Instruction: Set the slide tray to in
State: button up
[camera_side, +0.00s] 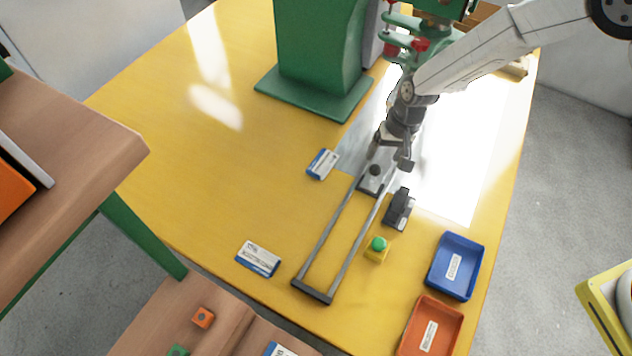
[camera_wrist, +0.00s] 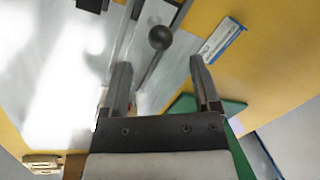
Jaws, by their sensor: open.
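The slide tray (camera_side: 368,187) is a small grey plate with a round dark knob (camera_side: 374,170). It sits at the far end of two long parallel rails (camera_side: 325,238), the end nearer the green machine. The knob also shows in the wrist view (camera_wrist: 160,37) as a dark ball. My gripper (camera_side: 388,156) is pointed down just above and beside the knob. In the wrist view my gripper (camera_wrist: 160,65) has its fingers apart, with the knob ahead of the gap between them. Nothing is held. I cannot tell whether a finger touches the knob.
A dark block-like fixture (camera_side: 398,211) stands right of the rails, near a green button (camera_side: 378,244) on a yellow base. Blue (camera_side: 477,287) and orange (camera_side: 408,347) trays lie at front right. Blue-white cards (camera_side: 322,164) (camera_side: 258,258) lie left of the rails. The green machine (camera_side: 318,50) stands behind.

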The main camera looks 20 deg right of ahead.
aim_at(378, 166)
jog(key=shift+w+a+f, duration=0.1)
jog(key=shift+a+f, duration=0.05)
jog(key=shift+f, duration=0.7)
jog(key=shift+s+a+f, duration=0.1)
jog(key=shift+a+f, duration=0.1)
jog(key=shift+f, duration=0.7)
jog(key=shift+w+a+f, duration=0.1)
jog(key=shift+a+f, duration=0.05)
jog(key=shift+f, duration=0.7)
grip_shut()
